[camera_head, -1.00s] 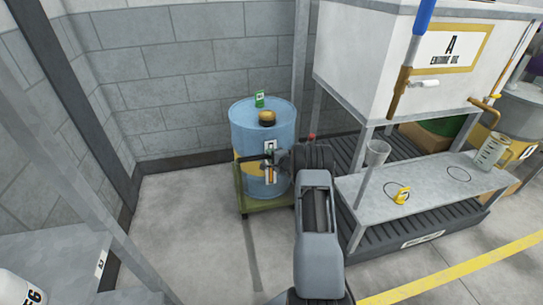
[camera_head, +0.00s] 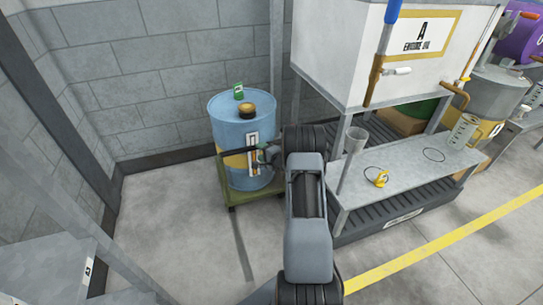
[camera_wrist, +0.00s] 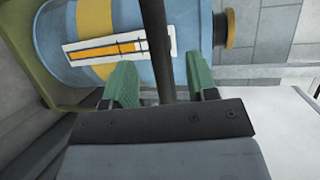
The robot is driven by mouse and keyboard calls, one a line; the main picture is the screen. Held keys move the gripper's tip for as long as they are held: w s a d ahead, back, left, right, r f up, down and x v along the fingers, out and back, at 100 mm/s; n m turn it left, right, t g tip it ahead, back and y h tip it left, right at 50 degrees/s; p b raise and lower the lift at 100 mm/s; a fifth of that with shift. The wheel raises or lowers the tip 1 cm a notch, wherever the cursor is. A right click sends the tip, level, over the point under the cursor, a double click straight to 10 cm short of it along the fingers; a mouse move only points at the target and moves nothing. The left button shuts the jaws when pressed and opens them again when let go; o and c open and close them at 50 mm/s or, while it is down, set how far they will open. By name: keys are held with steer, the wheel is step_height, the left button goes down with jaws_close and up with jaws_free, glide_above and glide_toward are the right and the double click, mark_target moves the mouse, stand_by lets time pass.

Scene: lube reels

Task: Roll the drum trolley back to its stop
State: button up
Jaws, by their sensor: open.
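The drum trolley (camera_head: 240,203) is a low olive-green platform by the back wall. A blue drum (camera_head: 232,145) with a yellow band and a white label stands upright on it. The drum lies sideways in the wrist view (camera_wrist: 195,20), with the trolley's green edge at the left. My gripper (camera_wrist: 162,82) has green fingers, which are apart. A dark bar (camera_wrist: 157,40) runs between them; it looks like the trolley's handle, and I cannot tell if either finger touches it. In the head view my gripper (camera_head: 266,155) is at the drum's front right, partly hidden by my wrist. No stop is clearly visible.
A small green can (camera_head: 238,91) and a yellow-topped cap (camera_head: 248,109) are on the drum. A dark strip (camera_head: 243,245) marks the floor before the trolley. The engine oil tank (camera_head: 422,65) and its shelf (camera_head: 410,160) stand close on the right.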

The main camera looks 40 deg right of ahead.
steer(key=s+r+p, duration=0.1)
steer(key=s, duration=0.6)
steer(key=shift+s+d+r, duration=0.15)
steer(key=shift+d, duration=0.25)
